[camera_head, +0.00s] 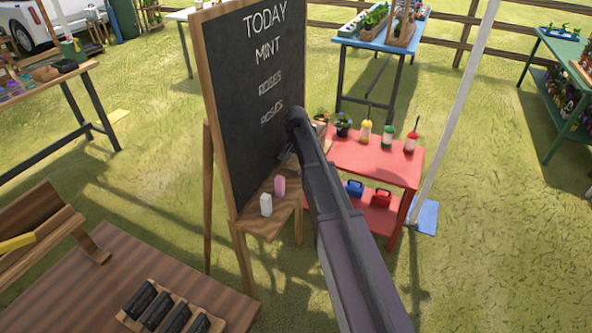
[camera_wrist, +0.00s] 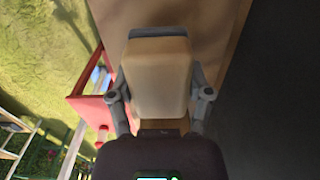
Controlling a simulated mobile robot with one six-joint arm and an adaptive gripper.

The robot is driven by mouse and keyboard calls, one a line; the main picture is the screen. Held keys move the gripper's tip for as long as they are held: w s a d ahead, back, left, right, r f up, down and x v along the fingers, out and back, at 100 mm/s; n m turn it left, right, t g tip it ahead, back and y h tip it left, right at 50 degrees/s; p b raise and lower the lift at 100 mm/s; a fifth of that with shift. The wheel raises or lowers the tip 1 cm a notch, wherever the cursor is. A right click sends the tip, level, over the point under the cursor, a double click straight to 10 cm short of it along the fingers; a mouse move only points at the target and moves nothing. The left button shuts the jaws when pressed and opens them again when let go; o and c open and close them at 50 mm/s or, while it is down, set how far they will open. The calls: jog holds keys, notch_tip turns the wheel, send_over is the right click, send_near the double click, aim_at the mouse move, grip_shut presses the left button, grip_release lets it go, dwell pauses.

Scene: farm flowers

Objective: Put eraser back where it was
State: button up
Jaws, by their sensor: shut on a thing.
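The eraser (camera_wrist: 157,82) is a pale wooden block with a grey strip along its top edge in the wrist view. My gripper (camera_wrist: 160,98) is shut on it, with one finger on each side. The chalkboard (camera_head: 255,85) stands upright in a wooden frame, and its dark face also fills the right of the wrist view (camera_wrist: 280,100). Its wooden ledge (camera_head: 259,226) sticks out below, and wood shows behind the eraser in the wrist view (camera_wrist: 215,35). In the head view my arm largely hides the gripper, near the board's lower right, and the eraser cannot be made out clearly.
A white piece (camera_head: 265,205) and a pink piece (camera_head: 280,185) stand on the ledge's left part. A red table (camera_head: 372,164) with pots and bottles is behind my arm. A brown table (camera_head: 125,270) is at front left. A white pole (camera_head: 455,110) slants at right.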

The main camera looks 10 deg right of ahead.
jog(key=shift+f+b, duration=0.6)
jog(key=shift+f, duration=0.35)
jog(key=shift+f, duration=0.15)
jog(key=o, duration=1)
notch_tip(320, 180, up, 12)
jog(key=p, duration=1.2)
jog(key=shift+r, duration=0.2)
